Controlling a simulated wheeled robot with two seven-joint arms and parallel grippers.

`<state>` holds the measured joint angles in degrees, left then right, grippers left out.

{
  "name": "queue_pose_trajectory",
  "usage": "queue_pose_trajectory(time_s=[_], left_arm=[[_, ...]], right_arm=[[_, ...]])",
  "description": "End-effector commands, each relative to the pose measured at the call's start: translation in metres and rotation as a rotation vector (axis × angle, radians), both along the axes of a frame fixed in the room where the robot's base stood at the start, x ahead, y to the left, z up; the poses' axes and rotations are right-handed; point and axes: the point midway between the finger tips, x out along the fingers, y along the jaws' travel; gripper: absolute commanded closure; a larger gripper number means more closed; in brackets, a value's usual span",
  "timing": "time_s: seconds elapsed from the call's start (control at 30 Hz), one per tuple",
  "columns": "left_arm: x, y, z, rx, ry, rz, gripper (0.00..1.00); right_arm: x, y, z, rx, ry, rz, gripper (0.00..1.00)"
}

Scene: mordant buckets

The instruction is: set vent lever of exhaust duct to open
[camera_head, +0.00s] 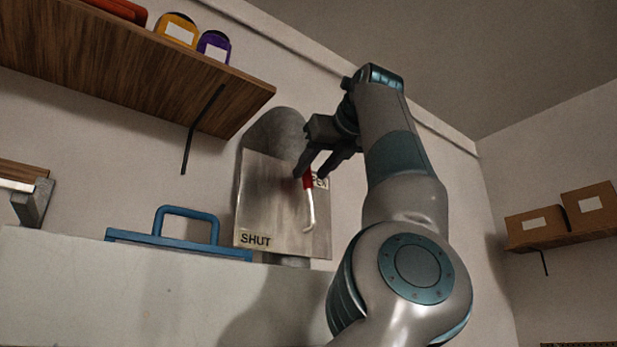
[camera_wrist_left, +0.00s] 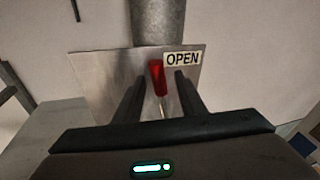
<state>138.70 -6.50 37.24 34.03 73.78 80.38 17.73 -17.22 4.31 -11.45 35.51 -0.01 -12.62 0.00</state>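The exhaust duct's metal plate (camera_head: 265,205) is on the wall, with a "SHUT" label (camera_head: 255,240) at its lower left. An "OPEN" label (camera_wrist_left: 182,59) is at its upper right, partly hidden in the head view. The vent lever has a red handle (camera_head: 307,180) and a pale metal rod (camera_head: 311,212). The lever points upward, its red end just left of the "OPEN" label. My left gripper (camera_head: 309,172) is at the red handle. In the left wrist view the fingers are apart, with the handle between them and gaps on both sides. My right gripper is out of view.
A grey round duct (camera_wrist_left: 158,22) rises behind the plate. A blue handled object (camera_head: 180,240) stands on a pale ledge (camera_head: 120,285) at left. A wooden shelf (camera_head: 120,75) with jars overhangs the upper left. Boxes (camera_head: 590,205) sit on a right-hand shelf.

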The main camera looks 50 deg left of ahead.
Motion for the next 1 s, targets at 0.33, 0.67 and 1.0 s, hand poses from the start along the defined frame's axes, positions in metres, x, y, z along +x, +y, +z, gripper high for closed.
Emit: queue_pose_trajectory(time_s=[0.33, 0.67, 1.0], left_arm=[[-0.021, -0.068, 0.011, 0.002, -0.001, -0.003, 0.63], [-0.036, -0.117, 0.018, 0.001, -0.001, -0.002, 0.63], [-0.04, -0.129, 0.019, 0.0, 0.0, 0.0, 0.63]], right_arm=[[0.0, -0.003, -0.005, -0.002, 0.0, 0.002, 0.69], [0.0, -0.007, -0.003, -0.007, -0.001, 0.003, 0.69], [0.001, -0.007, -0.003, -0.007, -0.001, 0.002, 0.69]])
